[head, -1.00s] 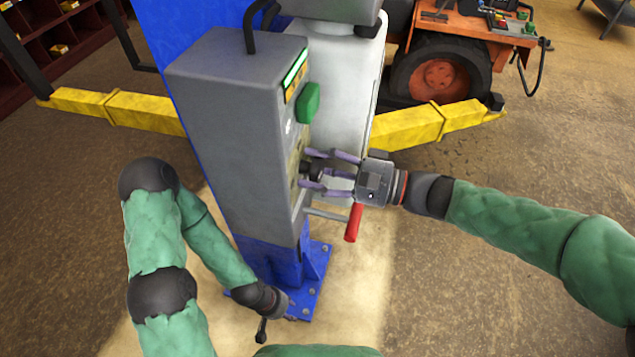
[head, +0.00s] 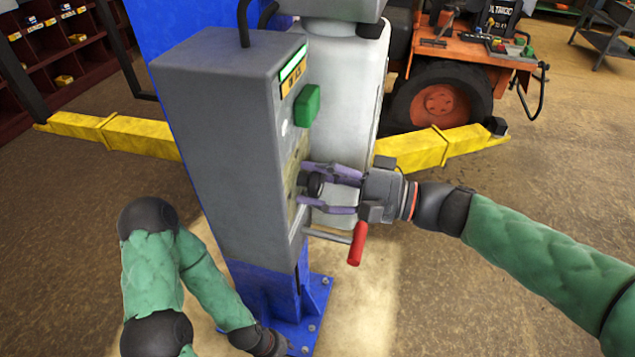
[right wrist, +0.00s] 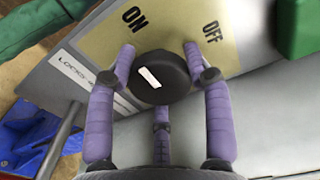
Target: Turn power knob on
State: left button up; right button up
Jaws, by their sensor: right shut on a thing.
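The power knob (right wrist: 158,78) is a round black dial with a white mark. It sits on a beige plate (right wrist: 170,28) printed ON and OFF, on the side of the grey control box (head: 225,150). The white mark slants toward the upper left, nearer the ON side. My right gripper (head: 318,186) is shut on the knob, with purple fingers on both sides of it; the right wrist view also shows the fingers (right wrist: 158,62).
A green button (head: 307,105) sits above the knob, and a red-handled lever (head: 357,244) is just below my right gripper. A blue post carries the box. Yellow lift arms (head: 435,151) reach out to both sides, with an orange mower (head: 465,75) behind.

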jog(key=shift+f, duration=0.1)
jog(key=o, duration=1.1)
jog(key=shift+o, duration=0.2)
jog(key=v, duration=1.2)
